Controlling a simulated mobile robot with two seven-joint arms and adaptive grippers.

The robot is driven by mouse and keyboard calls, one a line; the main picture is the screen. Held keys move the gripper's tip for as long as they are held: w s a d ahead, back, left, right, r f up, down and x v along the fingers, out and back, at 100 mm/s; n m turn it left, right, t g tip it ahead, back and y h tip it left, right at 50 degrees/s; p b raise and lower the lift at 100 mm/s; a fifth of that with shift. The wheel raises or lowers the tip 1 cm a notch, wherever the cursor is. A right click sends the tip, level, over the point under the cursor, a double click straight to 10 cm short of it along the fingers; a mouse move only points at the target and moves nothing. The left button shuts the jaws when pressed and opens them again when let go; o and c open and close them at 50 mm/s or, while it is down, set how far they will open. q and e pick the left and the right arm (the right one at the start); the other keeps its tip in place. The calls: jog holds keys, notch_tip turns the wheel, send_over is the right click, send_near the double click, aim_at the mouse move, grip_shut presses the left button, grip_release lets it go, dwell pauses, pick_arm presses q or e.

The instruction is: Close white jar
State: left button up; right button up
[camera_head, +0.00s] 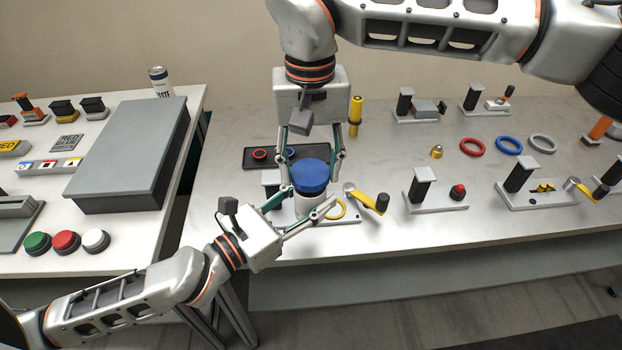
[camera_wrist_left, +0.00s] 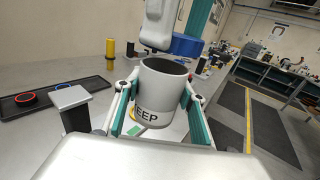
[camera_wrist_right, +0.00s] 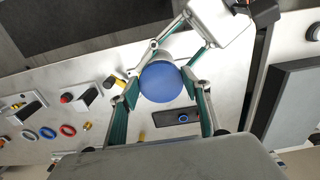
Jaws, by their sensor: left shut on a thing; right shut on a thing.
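The white jar (camera_head: 308,208) is held above the table by my left gripper (camera_head: 303,203), shut with a finger on each side of it. In the left wrist view the jar (camera_wrist_left: 162,92) has an open, dark mouth, and part of its black lettering shows. The round blue lid (camera_head: 310,174) is in my right gripper (camera_head: 312,166), which is shut on its sides. In the left wrist view the lid (camera_wrist_left: 187,44) is higher than the jar's mouth and beyond it, apart from it. In the right wrist view the lid (camera_wrist_right: 161,82) covers most of the jar.
A black tray (camera_head: 262,167) with small rings lies behind the jar. A yellow cylinder (camera_head: 356,115) stands at the back. A yellow-handled clamp (camera_head: 368,197) is close on the right. Fixtures and loose rings (camera_head: 473,146) occupy the table farther right. A grey box (camera_head: 130,150) sits on the left table.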

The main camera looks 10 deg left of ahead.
aim_at(310, 201)
jog(key=shift+f, duration=0.15)
jog(key=shift+f, duration=0.75)
jog(key=shift+f, duration=0.6)
dwell(0.4)
